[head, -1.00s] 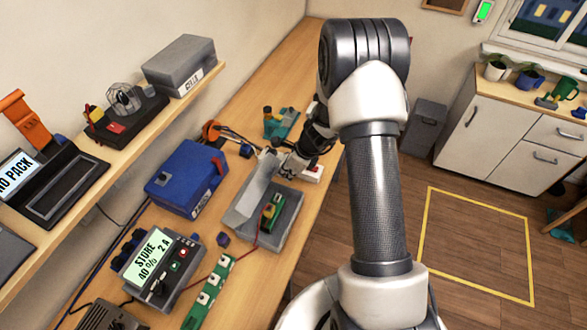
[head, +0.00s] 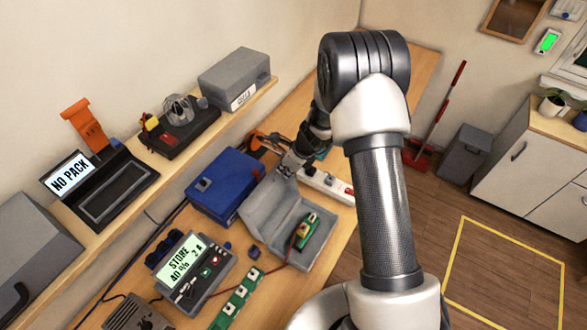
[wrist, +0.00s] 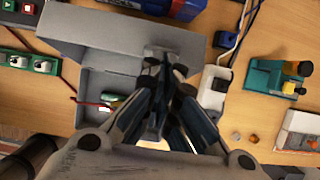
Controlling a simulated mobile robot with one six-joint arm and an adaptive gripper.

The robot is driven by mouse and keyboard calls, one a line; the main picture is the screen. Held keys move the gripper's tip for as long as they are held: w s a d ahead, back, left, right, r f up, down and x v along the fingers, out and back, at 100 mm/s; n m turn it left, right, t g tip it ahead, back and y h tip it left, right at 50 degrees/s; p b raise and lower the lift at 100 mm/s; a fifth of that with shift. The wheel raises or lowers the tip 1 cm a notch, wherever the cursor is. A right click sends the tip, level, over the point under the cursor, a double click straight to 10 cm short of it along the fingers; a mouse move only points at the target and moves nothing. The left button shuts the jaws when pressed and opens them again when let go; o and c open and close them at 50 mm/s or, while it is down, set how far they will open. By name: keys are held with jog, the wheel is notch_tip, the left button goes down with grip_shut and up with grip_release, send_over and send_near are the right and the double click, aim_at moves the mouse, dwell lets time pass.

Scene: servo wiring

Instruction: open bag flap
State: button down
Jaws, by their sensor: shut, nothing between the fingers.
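The grey bag (head: 283,246) lies on the workbench with its flap (head: 264,203) swung up and back towards the blue box, so its inside shows. A green pack (head: 307,231) with a red lead lies in the bag. In the wrist view the flap (wrist: 110,35) is spread at the top left and the bag's inside (wrist: 100,85) shows below it. My gripper (head: 287,165) is at the far end of the flap, shut and empty. In the wrist view my gripper (wrist: 164,66) overlaps the flap's right end; I cannot tell if it touches.
A blue box (head: 225,185) stands behind the flap. A charger (head: 192,265) and a green strip (head: 236,298) lie near the bag. A white power strip (head: 327,186) is beside the gripper. A teal fixture (wrist: 275,80) stands to the right in the wrist view.

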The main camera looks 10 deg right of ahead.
jog(key=shift+w+a, duration=0.25)
jog(key=shift+a, duration=0.05)
dwell(0.4)
jog(key=v, duration=1.2)
